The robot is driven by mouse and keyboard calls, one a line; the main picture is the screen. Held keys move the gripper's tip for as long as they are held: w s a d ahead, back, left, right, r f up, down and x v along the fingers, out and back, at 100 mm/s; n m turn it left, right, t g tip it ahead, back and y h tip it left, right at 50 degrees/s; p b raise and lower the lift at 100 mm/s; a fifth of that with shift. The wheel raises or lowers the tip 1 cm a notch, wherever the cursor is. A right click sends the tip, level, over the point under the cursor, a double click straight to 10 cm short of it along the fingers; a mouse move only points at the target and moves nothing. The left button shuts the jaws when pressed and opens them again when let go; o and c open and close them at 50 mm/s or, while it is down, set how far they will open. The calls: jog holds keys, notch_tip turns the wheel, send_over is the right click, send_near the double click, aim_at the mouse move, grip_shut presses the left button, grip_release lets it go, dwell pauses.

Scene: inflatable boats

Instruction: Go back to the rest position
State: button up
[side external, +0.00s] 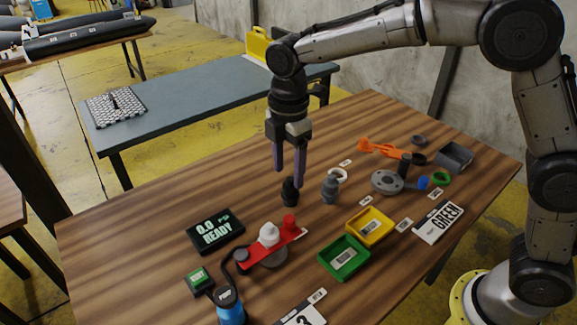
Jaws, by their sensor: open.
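My gripper (288,165) points down over the wooden table (130,220), its two purple fingers apart with nothing between them. A small black fitting (290,192) stands on the table just below the fingertips; I cannot tell whether the fingers clear it. A grey fitting (329,188) stands to its right, beside a white ring (341,175). A red holder (277,247) with a white piece (268,234) and a red cap lies in front.
A display reading "0.0 READY" (215,231) lies at left. Green tray (344,258) and yellow tray (370,227) sit at front right. An orange tool (385,148), round grey base (387,182) and grey box (455,157) are at right. The table's left part is clear.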

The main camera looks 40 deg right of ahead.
jog(key=s+d+r+m+t, duration=0.4)
jog(key=s+d+r, duration=0.65)
jog(key=r, duration=0.25)
jog(key=s+d+f+m, duration=0.3)
jog(key=s+m, duration=0.4)
jog(key=s+d+f+m+t, duration=0.1)
jog(key=s+d+f+m, duration=0.2)
jog(key=s+m, duration=0.4)
jog(key=shift+s+f+t, duration=0.3)
jog(key=shift+s+f, duration=0.3)
jog(key=shift+s, duration=0.1)
